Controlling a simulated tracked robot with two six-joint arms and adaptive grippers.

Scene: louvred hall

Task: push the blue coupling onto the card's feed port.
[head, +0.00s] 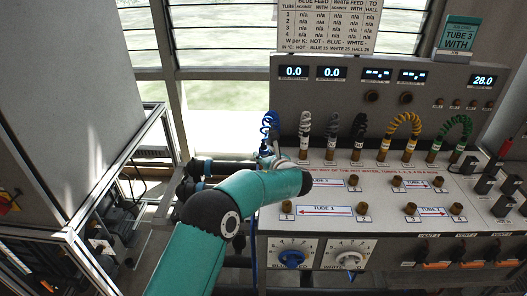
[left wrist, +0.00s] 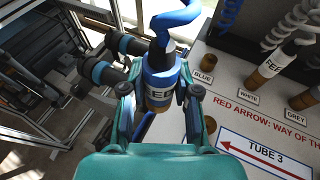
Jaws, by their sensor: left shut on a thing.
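The blue coupling (left wrist: 160,78), with a dark blue body, a white FEED band and a brass lower end, is between the fingers of my left gripper (left wrist: 160,100). The gripper is shut on it; a blue hose (left wrist: 176,18) rises from its top. The coupling seems to hang by the panel's left edge, left of the bare BLUE stub (left wrist: 207,62). In the head view my left wrist (head: 283,163) covers most of it. The card (head: 459,35) reads TUBE 3 WITH. The TUBE 3 plate (left wrist: 265,153) has a red arrow pointing left; a brass port (left wrist: 210,125) stands near its left end.
White (head: 305,135), grey and black hoses stand on stubs at the panel's back. Yellow (head: 405,122) and green (head: 455,130) loops stand to their right. Other brass ports sit by TUBE plates. Blue (head: 291,258) and white (head: 349,260) dials are at the front.

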